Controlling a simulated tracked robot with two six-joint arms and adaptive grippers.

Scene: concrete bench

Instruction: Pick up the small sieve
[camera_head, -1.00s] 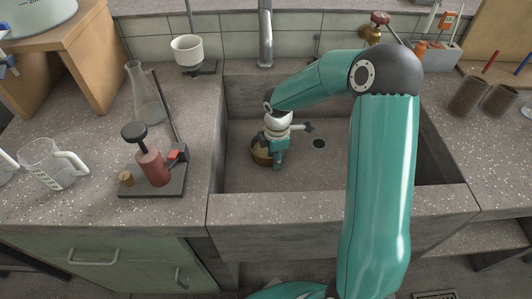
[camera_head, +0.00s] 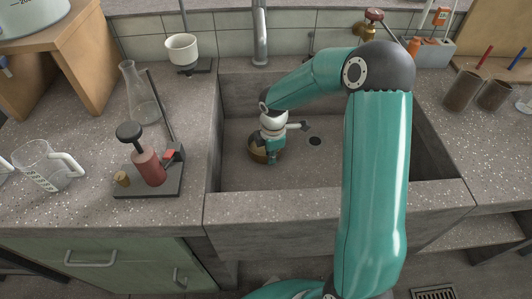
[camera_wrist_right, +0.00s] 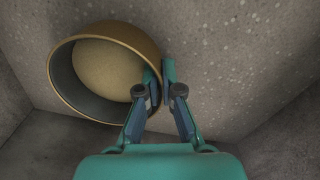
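The small sieve (camera_head: 256,153) is a round, brass-coloured cup with a pale mesh bottom. It rests in the sink, left of the drain. In the right wrist view the sieve (camera_wrist_right: 100,70) fills the upper left, its opening facing the camera. My right gripper (camera_head: 273,159) reaches down into the sink at the sieve's right side. In the wrist view its fingers (camera_wrist_right: 161,85) are close together on either side of the sieve's right wall, one inside and one outside, with the rim pinched between them. My left gripper is not in view.
The sink's front wall (camera_head: 330,204) and side walls surround the right gripper. The drain (camera_head: 315,141) lies to the right. On the left counter are a stand with a red-brown body (camera_head: 148,168), a flask (camera_head: 140,100) and a beaker (camera_head: 45,168). Two brown pots (camera_head: 463,92) stand right.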

